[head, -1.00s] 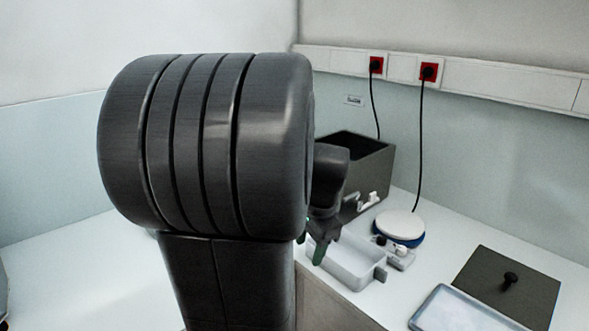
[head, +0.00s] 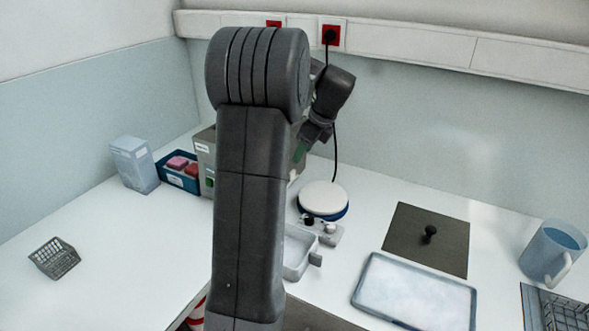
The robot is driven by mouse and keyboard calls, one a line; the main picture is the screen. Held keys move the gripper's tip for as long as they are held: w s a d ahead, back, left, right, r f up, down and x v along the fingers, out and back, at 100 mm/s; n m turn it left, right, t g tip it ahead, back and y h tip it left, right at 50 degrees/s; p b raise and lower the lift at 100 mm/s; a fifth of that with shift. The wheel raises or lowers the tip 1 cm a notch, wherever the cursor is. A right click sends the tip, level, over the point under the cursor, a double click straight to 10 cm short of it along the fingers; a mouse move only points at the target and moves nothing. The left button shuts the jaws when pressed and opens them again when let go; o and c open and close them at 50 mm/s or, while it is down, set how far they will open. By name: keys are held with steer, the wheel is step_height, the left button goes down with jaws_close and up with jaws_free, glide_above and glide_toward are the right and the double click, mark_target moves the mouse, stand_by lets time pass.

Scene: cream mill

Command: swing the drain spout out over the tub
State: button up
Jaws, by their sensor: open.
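My gripper (head: 302,152) is at the far end of my arm, beside the right side of the grey tank (head: 204,150). Its jaws are open, and only a green-tipped part shows clearly. My arm hides most of the tank. A small white piece (head: 293,176) shows just below my gripper, perhaps part of the drain spout; its angle and any contact cannot be told. The pale tub (head: 312,259) stands on the bench in front, partly hidden by my arm.
A white-topped round device (head: 323,199) with a cord stands right of the tank. A dark lid with a knob (head: 431,236), a pale tray (head: 415,293) and a jug (head: 553,252) are on the right. A blue box (head: 179,180), a carton (head: 134,164) and a wire basket (head: 54,258) are left.

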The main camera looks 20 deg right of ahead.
steer(key=x, duration=0.9)
steer(key=shift+p, duration=0.3)
jaws_close()
